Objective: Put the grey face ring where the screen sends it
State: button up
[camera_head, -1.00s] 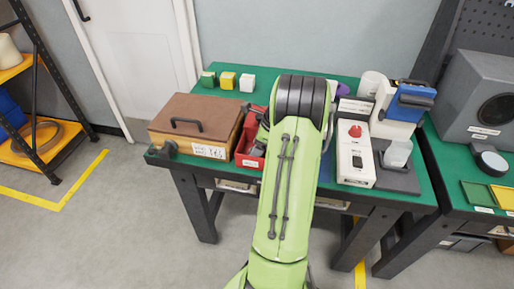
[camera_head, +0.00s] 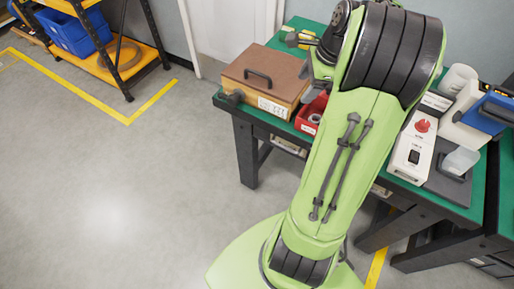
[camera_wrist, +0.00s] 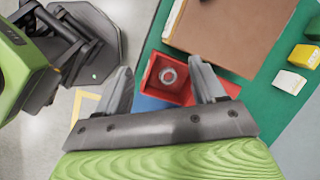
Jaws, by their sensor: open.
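A grey ring (camera_wrist: 168,76) lies in a red bin (camera_wrist: 182,94) in the wrist view. In the head view the red bin (camera_head: 311,112) is partly covered by my arm, and I cannot make out the ring. My gripper (camera_wrist: 161,68) is open and empty, with its two fingers on either side of the bin in the wrist picture. It appears to be above the bin, apart from the ring. I cannot see a readable screen in either view.
A box with a brown lid and handle (camera_head: 262,75) stands left of the bin on the green table. Yellow (camera_wrist: 303,57) and white (camera_wrist: 289,82) blocks stand behind it. A white device with a red knob (camera_head: 423,125) is at the right. A shelf with a blue crate (camera_head: 75,32) stands far left.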

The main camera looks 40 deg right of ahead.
jog(key=a+r+n+h, duration=0.1)
jog(key=a+r+n, duration=0.2)
jog(key=a+n, duration=0.35)
jog(key=a+r+n, duration=0.3)
jog(key=a, duration=0.6)
jog(key=s+a+n+t, duration=0.2)
jog(key=s+a+n, duration=0.9)
jog(key=s+n, duration=0.2)
jog(key=shift+a+f+n, duration=0.4)
jog(key=shift+n, duration=0.65)
